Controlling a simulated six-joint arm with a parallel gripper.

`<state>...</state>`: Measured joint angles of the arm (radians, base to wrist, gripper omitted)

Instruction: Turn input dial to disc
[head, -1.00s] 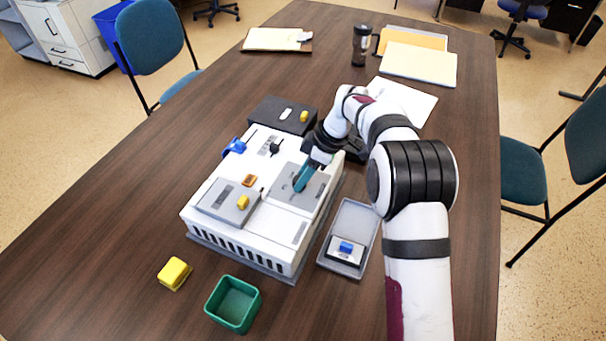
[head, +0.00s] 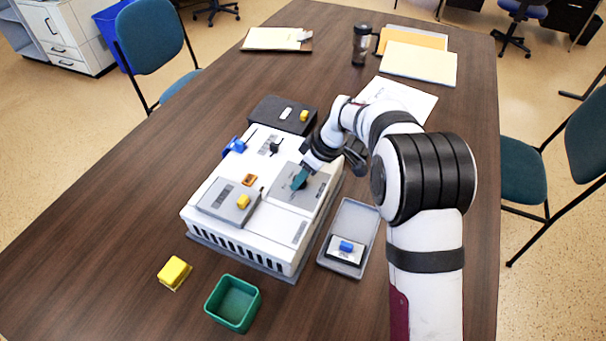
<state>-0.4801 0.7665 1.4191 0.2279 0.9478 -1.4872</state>
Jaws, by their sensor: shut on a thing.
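The white device (head: 222,235) stands on the table with grey panels, a yellow knob (head: 243,201) and an orange switch (head: 249,180) on its top. A black knob (head: 275,147) sits near its back. My gripper (head: 298,184) points down at the grey panel (head: 311,198) on the device's right side. Its teal fingertips are shut on a small dark dial there, which they mostly hide. The dial's markings and the word disc are too small to read.
A grey tray (head: 366,218) with a blue-topped block (head: 346,246) lies right of the device. A green open box (head: 253,318) and a yellow block (head: 174,272) are in front. A black box (head: 272,110) stands behind. The table's left side is clear.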

